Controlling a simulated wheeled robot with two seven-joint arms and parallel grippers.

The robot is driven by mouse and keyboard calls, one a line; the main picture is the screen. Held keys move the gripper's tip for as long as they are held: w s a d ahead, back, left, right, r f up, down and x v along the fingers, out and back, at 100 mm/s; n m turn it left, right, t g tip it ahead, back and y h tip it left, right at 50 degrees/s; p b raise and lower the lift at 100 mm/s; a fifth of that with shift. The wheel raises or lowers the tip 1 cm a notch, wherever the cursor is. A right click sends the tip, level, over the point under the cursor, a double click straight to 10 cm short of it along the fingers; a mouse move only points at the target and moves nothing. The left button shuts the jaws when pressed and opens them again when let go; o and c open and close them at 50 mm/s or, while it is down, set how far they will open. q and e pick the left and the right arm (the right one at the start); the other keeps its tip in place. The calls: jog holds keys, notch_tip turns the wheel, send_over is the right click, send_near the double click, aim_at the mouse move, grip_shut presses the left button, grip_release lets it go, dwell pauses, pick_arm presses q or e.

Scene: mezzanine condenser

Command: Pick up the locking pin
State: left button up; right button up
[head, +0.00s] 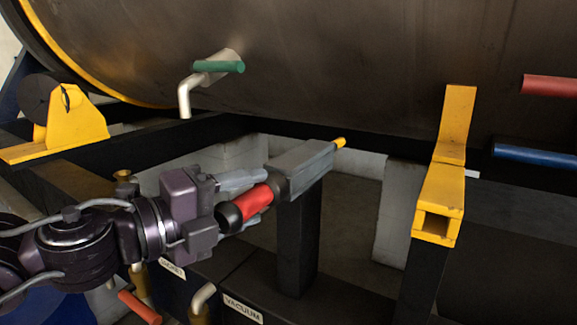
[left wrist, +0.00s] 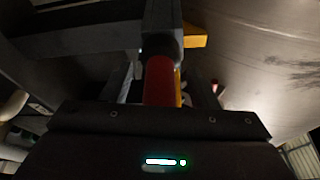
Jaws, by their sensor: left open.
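The locking pin has a red grip (head: 258,201) with a black knob at its near end. It lies roughly level in a grey block (head: 303,160) on a black post, and a yellow tip (head: 339,142) shows at the block's far end. My left gripper (head: 260,196) is open, with one grey finger on each side of the red grip. In the left wrist view the red grip (left wrist: 158,80) stands between the fingers, below the grey block (left wrist: 162,18). I cannot tell whether either finger touches it. My right gripper is out of view.
A large metal drum (head: 330,60) fills the background above. A yellow bracket (head: 455,180) with a square opening stands to the right. A green-handled valve (head: 218,67) hangs at upper left. A pipe beside the VACUUM label (head: 243,309) lies below the gripper.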

pick_arm(q)
jog(key=shift+s+a, duration=0.1)
jog(key=c, duration=0.4)
grip_shut()
jog(key=shift+r, duration=0.1)
